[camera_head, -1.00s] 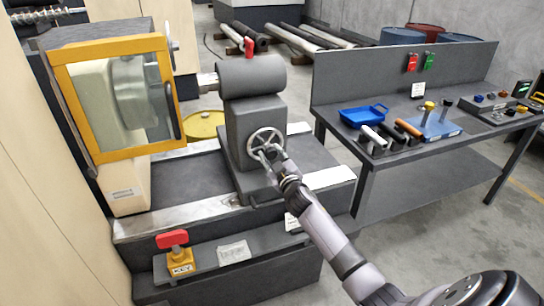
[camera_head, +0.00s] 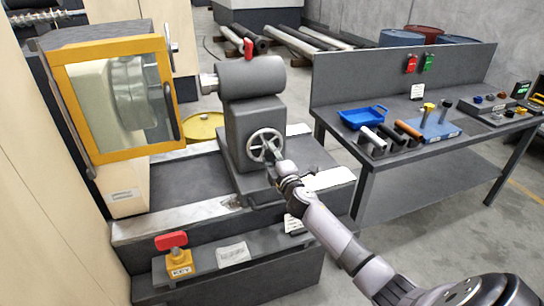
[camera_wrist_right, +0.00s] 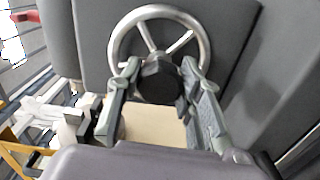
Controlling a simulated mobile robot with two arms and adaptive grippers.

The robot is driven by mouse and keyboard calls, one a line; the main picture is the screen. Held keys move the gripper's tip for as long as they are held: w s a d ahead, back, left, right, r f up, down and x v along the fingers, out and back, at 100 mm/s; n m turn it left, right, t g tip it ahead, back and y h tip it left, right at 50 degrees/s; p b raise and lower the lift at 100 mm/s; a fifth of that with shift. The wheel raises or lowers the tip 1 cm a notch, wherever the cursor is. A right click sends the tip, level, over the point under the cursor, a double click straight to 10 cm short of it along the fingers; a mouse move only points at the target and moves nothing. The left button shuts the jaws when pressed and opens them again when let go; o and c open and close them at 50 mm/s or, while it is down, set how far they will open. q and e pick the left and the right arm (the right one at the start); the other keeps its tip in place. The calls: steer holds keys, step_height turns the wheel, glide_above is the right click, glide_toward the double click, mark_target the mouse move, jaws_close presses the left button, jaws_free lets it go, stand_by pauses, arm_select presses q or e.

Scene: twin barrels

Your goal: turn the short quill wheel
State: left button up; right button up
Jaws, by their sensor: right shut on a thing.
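The short quill wheel (camera_head: 253,137) is a small silver spoked handwheel on the front of the grey tailstock (camera_head: 243,118). In the right wrist view the wheel (camera_wrist_right: 150,11) shows its rim, spokes and a dark round part between my fingers. My right gripper (camera_head: 270,152) is at the wheel's lower right side, coming from the front right. In the right wrist view the fingers of my right gripper (camera_wrist_right: 158,75) reach up to either side of the wheel's lower part, shut on it. The exact contact is partly hidden. My left gripper is not in view.
A yellow-framed guard window (camera_head: 118,97) stands left of the tailstock. A red-handled yellow key block (camera_head: 178,258) sits on the front ledge. The workbench (camera_head: 400,165) at the right holds a blue tray (camera_head: 360,118) and tools. Floor between bench and machine is clear.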

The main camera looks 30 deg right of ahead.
steer(key=n, duration=0.4)
steer(key=shift+n, duration=0.3)
steer(key=shift+n+p, duration=0.35)
steer(key=shift+n, duration=1.15)
steer(key=o, duration=1.2)
steer(key=shift+c, duration=0.2)
steer(key=shift+s, duration=0.1)
steer(key=v, duration=1.2)
